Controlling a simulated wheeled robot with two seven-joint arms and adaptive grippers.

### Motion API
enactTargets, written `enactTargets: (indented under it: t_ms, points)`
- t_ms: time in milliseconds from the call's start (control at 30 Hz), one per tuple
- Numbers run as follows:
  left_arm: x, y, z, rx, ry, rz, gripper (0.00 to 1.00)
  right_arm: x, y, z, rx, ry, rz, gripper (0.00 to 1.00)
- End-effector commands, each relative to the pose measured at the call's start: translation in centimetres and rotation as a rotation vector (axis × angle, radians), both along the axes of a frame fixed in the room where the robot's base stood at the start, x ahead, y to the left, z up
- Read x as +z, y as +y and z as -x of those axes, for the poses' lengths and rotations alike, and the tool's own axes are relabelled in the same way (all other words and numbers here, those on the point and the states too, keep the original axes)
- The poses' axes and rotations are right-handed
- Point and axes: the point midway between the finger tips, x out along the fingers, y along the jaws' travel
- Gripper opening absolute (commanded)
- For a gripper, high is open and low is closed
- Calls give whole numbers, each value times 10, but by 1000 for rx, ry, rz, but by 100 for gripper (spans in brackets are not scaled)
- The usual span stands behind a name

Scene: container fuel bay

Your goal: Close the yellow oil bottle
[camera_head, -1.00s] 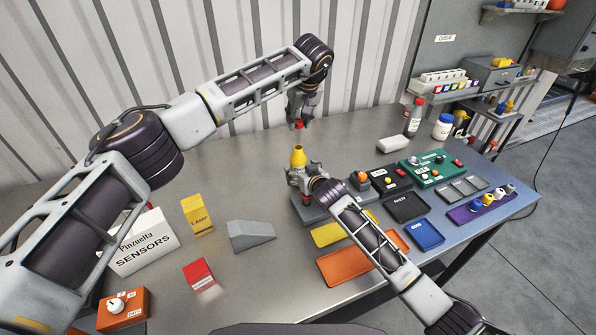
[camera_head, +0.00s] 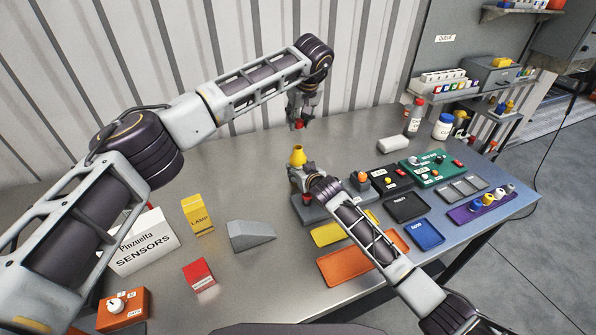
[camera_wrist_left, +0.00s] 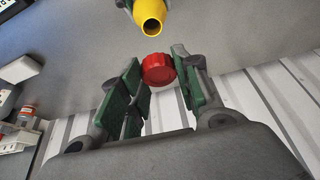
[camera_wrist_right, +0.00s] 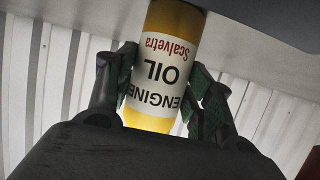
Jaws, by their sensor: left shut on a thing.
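In the left wrist view the cap (camera_wrist_left: 158,69) sits between the fingertips.
A grey wedge (camera_head: 250,236), a yellow lamp box (camera_head: 198,216) and a red box (camera_head: 200,275) stand left of the bottle. Coloured trays, such as the orange one (camera_head: 352,266), and the green board (camera_head: 432,168) lie to the right. The back-left tabletop is clear.

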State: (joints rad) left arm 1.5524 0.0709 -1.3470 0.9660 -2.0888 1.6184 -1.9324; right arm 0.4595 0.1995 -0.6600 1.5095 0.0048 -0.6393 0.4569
Motion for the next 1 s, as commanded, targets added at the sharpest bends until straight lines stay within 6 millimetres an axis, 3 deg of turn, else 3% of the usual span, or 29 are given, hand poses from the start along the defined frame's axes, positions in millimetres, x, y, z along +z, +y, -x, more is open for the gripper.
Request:
enactTargets:
  t_ms: [33,267,467,1000]
  points:
    - [0,0,0,0,0,0,24,0,0,0,0,0,0,39]
    - [0,0,0,0,0,0,24,0,0,0,0,0,0,10]
    - [-6,0,0,0,0,0,24,0,0,0,0,0,0,9]
    - [-49,0,1,-1,-2,5,24,0,0,0,0,0,0,9]
